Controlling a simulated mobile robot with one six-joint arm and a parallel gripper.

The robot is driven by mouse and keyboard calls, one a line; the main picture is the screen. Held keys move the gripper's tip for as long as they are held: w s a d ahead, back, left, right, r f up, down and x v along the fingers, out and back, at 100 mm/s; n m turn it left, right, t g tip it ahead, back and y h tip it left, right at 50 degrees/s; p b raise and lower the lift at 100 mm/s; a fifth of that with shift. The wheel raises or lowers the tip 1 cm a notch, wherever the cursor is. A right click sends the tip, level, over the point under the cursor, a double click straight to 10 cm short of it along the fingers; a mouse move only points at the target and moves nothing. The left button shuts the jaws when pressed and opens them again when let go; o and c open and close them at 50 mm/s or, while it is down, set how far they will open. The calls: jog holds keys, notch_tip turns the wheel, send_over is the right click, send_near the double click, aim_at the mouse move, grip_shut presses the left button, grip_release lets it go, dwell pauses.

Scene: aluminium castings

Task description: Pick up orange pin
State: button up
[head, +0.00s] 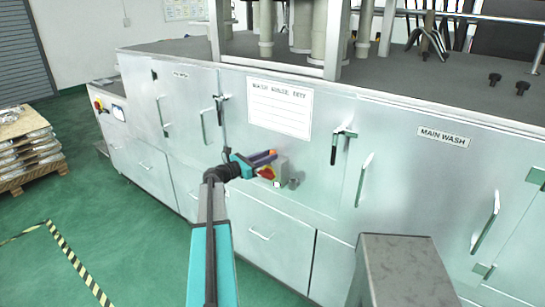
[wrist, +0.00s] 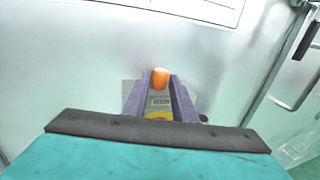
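The orange pin (wrist: 160,78) is a short, rounded cylinder. In the wrist view it stands at the far end of my two purple fingers, in line with the gap between them. My gripper (wrist: 160,84) has its fingers apart, with the pin filling most of the width at their tips. I cannot tell whether the fingers touch it. In the head view the pin (head: 273,153) shows as a small orange spot at the tips of my gripper (head: 268,156), just above a grey switch box (head: 281,167). The pin's lower end is hidden.
The grey box carries a red and yellow switch (head: 266,172) and stands out from the metal cabinet front (head: 225,105). A door handle (head: 337,146) juts out to the right, and another (head: 220,108) to the left. Open green floor (head: 130,240) lies at the left.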

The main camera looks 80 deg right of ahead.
grip_shut()
jog(key=shift+r, duration=0.1)
notch_tip(320, 180, up, 7)
jog(key=b, duration=0.3)
jog(key=b+v, duration=0.4)
jog(key=v, duration=1.4)
